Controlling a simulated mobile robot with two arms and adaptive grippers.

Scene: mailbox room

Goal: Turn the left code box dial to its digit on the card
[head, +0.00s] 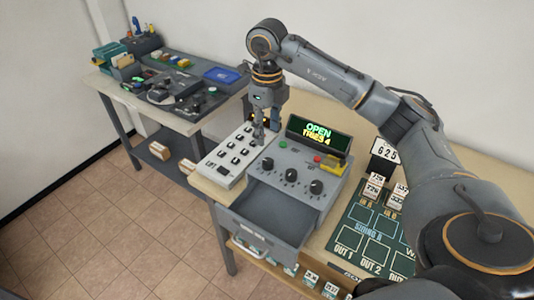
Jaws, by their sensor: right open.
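The grey code box (295,162) stands on the right-hand table and has three black dials in a row. The left dial (268,164) is nearest the keypad, with the middle dial (291,175) and right dial (316,187) beside it. Their digits are too small to read. The box's display (318,132) reads OPEN, TRIES 4. A card (384,151) on a dark stand reads 625. My right gripper (260,139) points down, open, above and behind the left dial, apparently apart from it. My left gripper is not in view.
A grey drawer (246,236) stands pulled out below the code box and looks empty. A white button panel (226,162) sits left of the box. A dark sorting mat (345,240) and small tags lie right. A cluttered bench (200,121) stands at the back left.

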